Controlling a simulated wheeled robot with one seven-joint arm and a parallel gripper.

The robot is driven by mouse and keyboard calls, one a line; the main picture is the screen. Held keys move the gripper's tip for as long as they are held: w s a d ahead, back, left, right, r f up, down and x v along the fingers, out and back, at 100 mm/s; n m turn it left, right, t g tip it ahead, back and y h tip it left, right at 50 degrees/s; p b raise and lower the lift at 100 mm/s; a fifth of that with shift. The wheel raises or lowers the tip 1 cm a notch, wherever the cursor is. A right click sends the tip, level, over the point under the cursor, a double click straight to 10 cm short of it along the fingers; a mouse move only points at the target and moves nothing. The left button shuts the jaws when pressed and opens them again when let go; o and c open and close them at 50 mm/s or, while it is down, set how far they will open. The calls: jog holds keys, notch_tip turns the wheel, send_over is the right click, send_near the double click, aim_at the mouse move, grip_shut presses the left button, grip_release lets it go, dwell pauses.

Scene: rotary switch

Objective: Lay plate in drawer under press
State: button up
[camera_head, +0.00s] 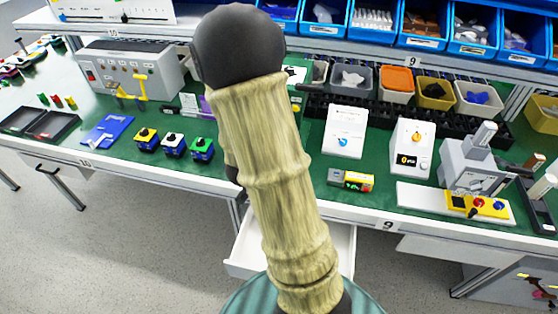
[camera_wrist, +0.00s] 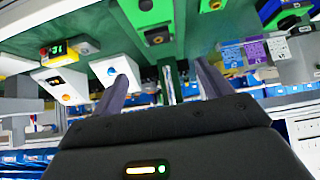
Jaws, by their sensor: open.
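A grey machine with a raised cylinder, which looks like the press (camera_head: 472,168), stands at the right of the green bench top. A white drawer (camera_head: 344,248) is pulled out below the bench edge, left of the press; my arm hides its middle. I cannot tell for sure which thing is the plate; a flat blue piece (camera_head: 107,131) lies on the left of the bench. My gripper (camera_wrist: 162,85) is open, its two fingers apart with nothing visible between them in the wrist view. In the head view my arm hides the gripper.
A white box with a blue knob (camera_head: 344,134) and one with an orange knob (camera_head: 411,148) stand on the bench. Several small button boxes (camera_head: 173,146) sit left of my arm. Blue bins (camera_head: 423,22) line the shelf. Floor (camera_head: 150,230) in front is clear.

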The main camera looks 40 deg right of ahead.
jog(key=x, duration=1.2)
jog(key=shift+d+f, duration=0.1)
jog(key=shift+s+p+x, duration=0.2)
jog(key=shift+p+x, duration=0.35)
jog(key=shift+x, duration=2.05)
jog(key=shift+d, duration=0.15)
jog(key=c, duration=1.2)
jog(key=shift+o, duration=0.2)
